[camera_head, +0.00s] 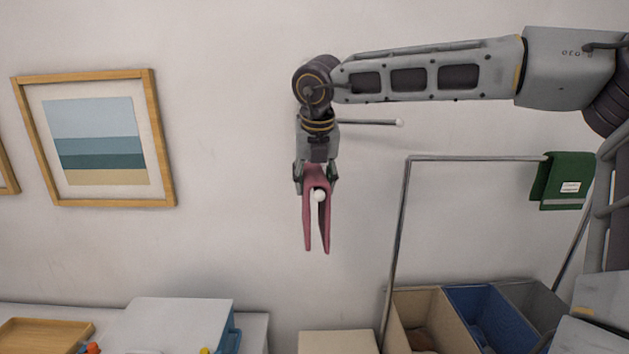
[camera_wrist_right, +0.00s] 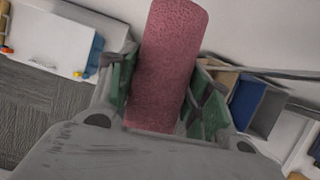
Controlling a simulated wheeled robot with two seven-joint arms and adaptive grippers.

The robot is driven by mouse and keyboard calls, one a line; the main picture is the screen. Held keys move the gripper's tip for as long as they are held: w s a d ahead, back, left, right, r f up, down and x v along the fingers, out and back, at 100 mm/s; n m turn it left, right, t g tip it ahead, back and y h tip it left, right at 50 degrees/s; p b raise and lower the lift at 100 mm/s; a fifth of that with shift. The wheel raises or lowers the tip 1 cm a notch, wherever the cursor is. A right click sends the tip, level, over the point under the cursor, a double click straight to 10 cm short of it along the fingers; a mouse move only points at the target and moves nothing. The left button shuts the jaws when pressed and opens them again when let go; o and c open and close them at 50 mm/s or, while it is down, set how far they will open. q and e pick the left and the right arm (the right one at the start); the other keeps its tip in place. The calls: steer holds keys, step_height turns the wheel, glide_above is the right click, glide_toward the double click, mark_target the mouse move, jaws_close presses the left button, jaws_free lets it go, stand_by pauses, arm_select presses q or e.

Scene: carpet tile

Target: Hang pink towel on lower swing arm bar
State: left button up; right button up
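The pink towel (camera_head: 317,177) hangs folded in an inverted V, its two halves pointing down. A white ball tip (camera_head: 319,195) shows between the halves, just below the fold. The bar behind this tip is hidden, so I cannot tell whether the fold rests on it. The upper swing arm bar (camera_head: 368,122) points right and ends in a white ball. My right gripper (camera_head: 316,174) points down with its fingers on both sides of the fold, apparently shut on the towel. In the right wrist view the towel (camera_wrist_right: 168,65) fills the space between the fingers (camera_wrist_right: 165,100).
A metal rail frame (camera_head: 470,158) with a green towel (camera_head: 566,182) stands at the right, above beige, blue and grey bins (camera_head: 487,318). A framed picture (camera_head: 160,140) hangs at left. Below it are a white box (camera_head: 178,318) and a wooden tray (camera_head: 45,333).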

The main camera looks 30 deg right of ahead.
steer(key=o, duration=0.4)
steer(key=shift+o, duration=0.2)
steer(key=shift+v, duration=6)
